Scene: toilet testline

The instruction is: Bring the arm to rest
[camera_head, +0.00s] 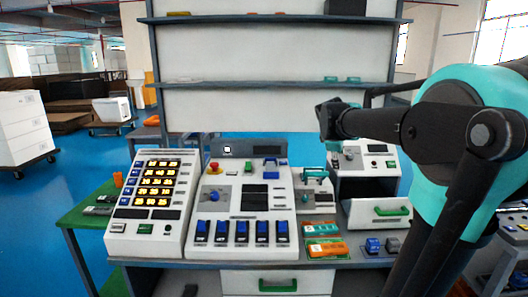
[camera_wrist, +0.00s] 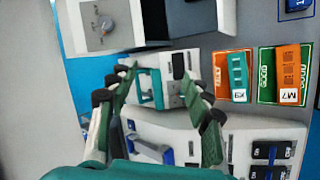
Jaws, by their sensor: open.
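My arm (camera_head: 430,130), teal and black, rises at the right of the head view. It is bent, and its dark forward end hangs over the back right of the test bench. My gripper (camera_wrist: 158,82) shows in the wrist view with its two green fingers and black pads spread apart. I see nothing held between the fingers. Behind them is a small white device with a teal handle (camera_wrist: 148,90), and it looks apart from the fingers. In the head view my fingers cannot be made out clearly.
The bench holds a lit-button panel (camera_head: 158,184), a switch console (camera_head: 240,230) with a red knob, and orange and green blocks (camera_head: 324,248). A white drawer unit (camera_head: 375,213) stands behind at right. A shelf rack (camera_head: 270,85) rises behind. Blue floor is open at left.

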